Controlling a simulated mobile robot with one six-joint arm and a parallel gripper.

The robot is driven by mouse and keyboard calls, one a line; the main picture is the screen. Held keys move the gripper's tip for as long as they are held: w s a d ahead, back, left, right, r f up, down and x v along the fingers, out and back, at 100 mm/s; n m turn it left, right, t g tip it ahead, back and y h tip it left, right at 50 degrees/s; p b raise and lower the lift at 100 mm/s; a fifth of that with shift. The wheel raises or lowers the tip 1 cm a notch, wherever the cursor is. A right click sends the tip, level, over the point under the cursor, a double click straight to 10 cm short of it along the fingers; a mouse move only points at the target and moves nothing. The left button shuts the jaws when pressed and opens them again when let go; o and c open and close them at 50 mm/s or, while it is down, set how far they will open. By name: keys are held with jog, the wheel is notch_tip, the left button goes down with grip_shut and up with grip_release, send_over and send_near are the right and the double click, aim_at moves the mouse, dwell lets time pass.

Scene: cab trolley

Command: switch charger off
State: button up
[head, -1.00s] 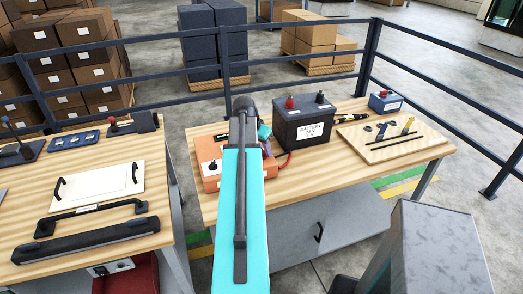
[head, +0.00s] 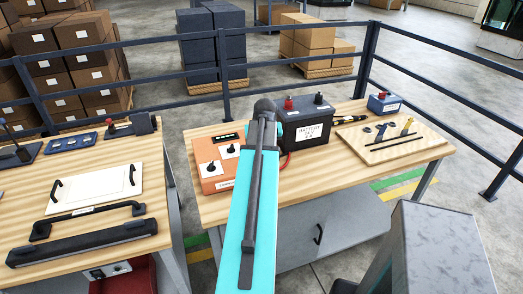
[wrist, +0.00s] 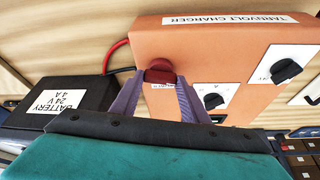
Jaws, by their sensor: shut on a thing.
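The orange charger (head: 211,181) stands at the left end of the right-hand workbench, partly hidden by my arm in the head view. In the wrist view the charger (wrist: 215,48) appears upside down, with its name label, two dark knobs (wrist: 213,101) on white plates, and a red knob (wrist: 160,64) with a small label beside it. My gripper (wrist: 160,78) has its two fingers on either side of the red knob and is shut on it. In the head view the fingers and the red knob are hidden behind my arm. The label by the knob is too small to read.
A dark battery (head: 305,128) stands right of the charger, with a red cable (wrist: 116,47) between them. A wooden board (head: 388,151) with small parts and a blue box (head: 384,102) lie further right. Another bench (head: 75,243) stands left, across a gap.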

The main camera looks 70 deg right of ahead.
jog(key=shift+d+n+t, duration=0.15)
jog(key=shift+n+t, duration=0.25)
jog(key=shift+n, duration=0.8)
jog(key=shift+y, duration=0.3)
jog(key=o, duration=1.1)
jog(key=shift+c, duration=0.2)
jog(key=b+v, duration=0.3)
jog(key=v, duration=1.1)
